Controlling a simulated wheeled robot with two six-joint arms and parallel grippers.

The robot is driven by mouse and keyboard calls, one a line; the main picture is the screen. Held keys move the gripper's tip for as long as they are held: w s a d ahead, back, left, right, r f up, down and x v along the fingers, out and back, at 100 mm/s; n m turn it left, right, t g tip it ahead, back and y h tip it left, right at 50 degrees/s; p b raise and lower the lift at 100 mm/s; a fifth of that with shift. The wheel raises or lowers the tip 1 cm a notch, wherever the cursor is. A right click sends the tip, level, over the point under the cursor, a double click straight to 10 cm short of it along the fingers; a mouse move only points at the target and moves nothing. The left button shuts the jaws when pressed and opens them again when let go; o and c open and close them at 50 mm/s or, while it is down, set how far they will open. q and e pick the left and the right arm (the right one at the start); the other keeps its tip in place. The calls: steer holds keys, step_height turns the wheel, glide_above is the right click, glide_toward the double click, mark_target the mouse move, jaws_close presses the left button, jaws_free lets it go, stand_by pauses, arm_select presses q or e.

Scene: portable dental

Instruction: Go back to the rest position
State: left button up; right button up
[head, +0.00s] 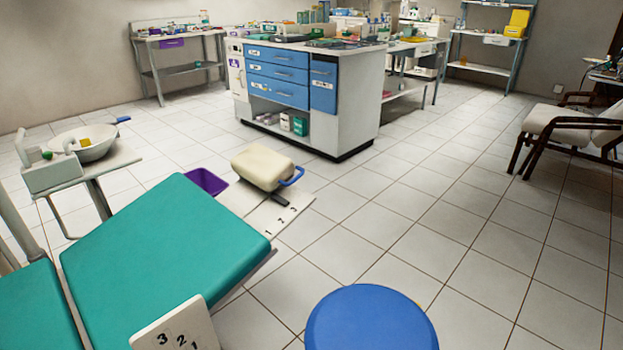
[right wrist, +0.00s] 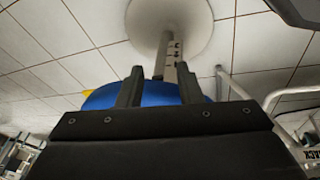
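My right gripper (right wrist: 160,70) shows in the right wrist view with its two dark fingers apart and nothing between them. Beyond the fingers is the blue stool seat (right wrist: 155,96), with a grey post and a round pale base (right wrist: 190,22) above it in the picture. The fingers overlap the seat in the picture; I cannot tell the distance between them. The blue stool (head: 372,320) also shows at the bottom of the head view. Neither gripper shows in the head view, and my left gripper is in no frame.
A green dental chair (head: 165,245) fills the lower left. A side stand (head: 115,158) with a white bowl (head: 98,150) is behind it. A cream foot unit (head: 262,166), blue-drawer cabinet (head: 277,75) and armchair (head: 570,128) stand farther off. The tiled floor right of centre is clear.

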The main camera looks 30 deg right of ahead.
steer(key=w+a+f+m+y, duration=0.1)
steer(key=a+m+y, duration=0.15)
steer(key=a, duration=0.65)
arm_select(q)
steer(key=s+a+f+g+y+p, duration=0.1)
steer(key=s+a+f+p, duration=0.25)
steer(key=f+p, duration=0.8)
arm_select(e)
steer(key=s+d+f+h+p, duration=0.2)
steer(key=s+d+f+p, duration=0.1)
steer(key=f, duration=0.6)
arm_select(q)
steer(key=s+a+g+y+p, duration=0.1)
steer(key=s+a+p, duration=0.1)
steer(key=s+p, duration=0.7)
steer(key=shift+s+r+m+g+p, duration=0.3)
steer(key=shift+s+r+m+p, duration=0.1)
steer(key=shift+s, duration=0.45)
arm_select(e)
steer(key=s+d+f+g, duration=0.1)
steer(key=s+d+g, duration=0.1)
steer(key=s, duration=0.9)
steer(key=shift+f, duration=0.35)
steer(key=shift+n, duration=0.25)
